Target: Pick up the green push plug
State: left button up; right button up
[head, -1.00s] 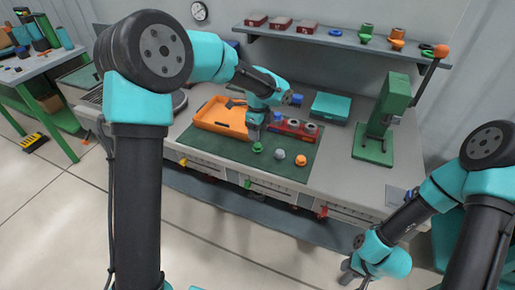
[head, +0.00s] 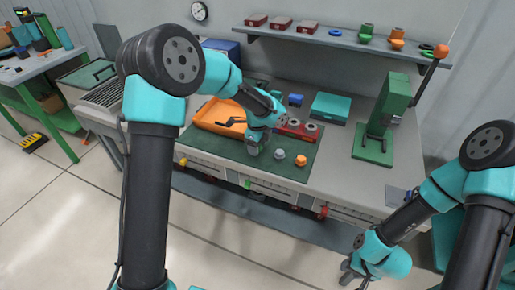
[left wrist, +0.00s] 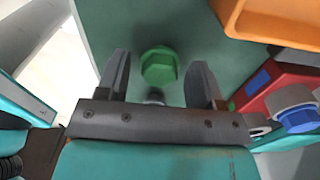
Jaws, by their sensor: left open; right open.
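The green push plug (left wrist: 159,66) stands on the dark green mat (left wrist: 200,22). In the left wrist view it lies between the two fingers of my left gripper (left wrist: 160,80), which is open with a gap on both sides. In the head view my left gripper (head: 253,150) is low over the mat and hides the plug. My right gripper (head: 350,272) hangs low at the front right, away from the bench, open and empty.
A grey plug (head: 279,154) and an orange plug (head: 301,160) stand right of the left gripper. A red block (head: 297,131) with round parts is behind. The orange tray (head: 207,117) is behind left. A green press (head: 381,120) stands right.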

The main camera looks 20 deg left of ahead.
pick_arm(q)
jog(key=shift+f, duration=0.4)
jog(key=c, duration=0.8)
jog(key=shift+r, duration=0.1)
jog(key=shift+c, duration=0.2)
jog(key=shift+r, duration=1.75)
jog(key=s+d+r, duration=0.1)
jog(key=s+d, duration=0.3)
jog(key=s, duration=1.1)
jog(key=shift+s+d+r, duration=0.2)
